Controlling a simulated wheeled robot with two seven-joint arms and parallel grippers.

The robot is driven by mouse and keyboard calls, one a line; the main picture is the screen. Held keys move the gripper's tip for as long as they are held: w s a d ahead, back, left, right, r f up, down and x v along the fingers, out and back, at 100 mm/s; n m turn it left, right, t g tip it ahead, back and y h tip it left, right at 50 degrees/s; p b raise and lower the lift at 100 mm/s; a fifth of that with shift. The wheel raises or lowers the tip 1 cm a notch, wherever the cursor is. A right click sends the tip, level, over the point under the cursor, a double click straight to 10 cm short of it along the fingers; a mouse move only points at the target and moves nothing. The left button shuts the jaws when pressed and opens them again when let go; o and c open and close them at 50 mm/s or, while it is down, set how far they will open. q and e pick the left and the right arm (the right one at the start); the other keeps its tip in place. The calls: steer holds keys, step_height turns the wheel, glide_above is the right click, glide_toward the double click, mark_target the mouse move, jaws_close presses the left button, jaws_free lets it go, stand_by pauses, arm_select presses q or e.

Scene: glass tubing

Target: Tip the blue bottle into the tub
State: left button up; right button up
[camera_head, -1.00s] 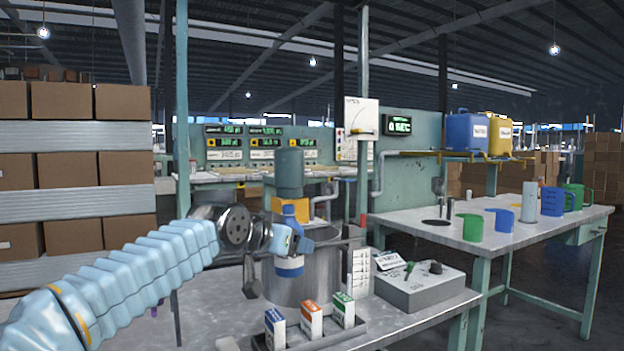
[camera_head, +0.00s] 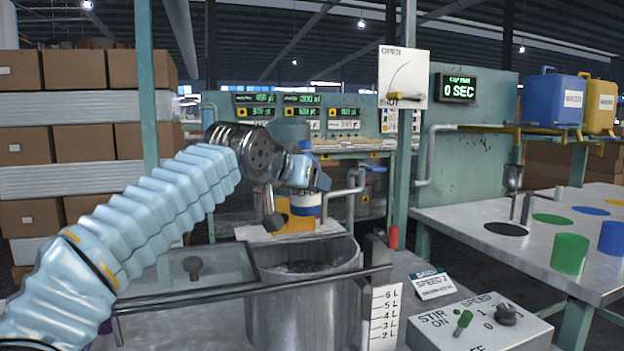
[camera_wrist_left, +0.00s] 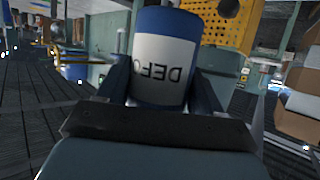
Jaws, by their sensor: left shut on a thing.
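The blue bottle (camera_head: 306,204), with a white label band, is in the grip of my left gripper (camera_head: 308,180). It looks about upright in the head view, partly hidden by the gripper. In the left wrist view the bottle (camera_wrist_left: 164,60) is between the fingers, its label lettering upside down. My left gripper (camera_wrist_left: 160,95) is shut on it. The tub (camera_head: 300,300) is a grey metal cylinder with an open top. In the head view, the bottle appears just above the tub's far rim. Whether it is directly over the opening is unclear. My right gripper is not in view.
A lid with a dark knob (camera_head: 192,266) lies left of the tub. A litre scale (camera_head: 384,318) stands at the tub's right front. A grey switch box (camera_head: 480,325) is right of it. A post (camera_head: 404,150) rises behind. A side table (camera_head: 540,235) holds cups.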

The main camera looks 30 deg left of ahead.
mark_target(296, 195)
arm_select(q)
step_height(296, 195, down, 2)
steer(key=shift+f+b, duration=0.25)
steer(key=shift+b, duration=0.75)
steer(key=shift+f+b, duration=0.65)
steer(key=shift+s+a+r+g+p, duration=0.15)
steer(key=shift+r+g+p, duration=0.15)
steer(key=shift+p, duration=0.6)
steer(key=shift+s+p, duration=0.2)
steer(key=shift+p, duration=0.15)
steer(key=s+a+f+m+g+y+p, duration=0.3)
steer(key=m+g+y+p, duration=0.5)
steer(key=g+y+p, duration=0.3)
steer(key=shift+s+f+m+g, duration=0.4)
steer(key=shift+f+g, duration=0.5)
steer(key=shift+g, duration=0.3)
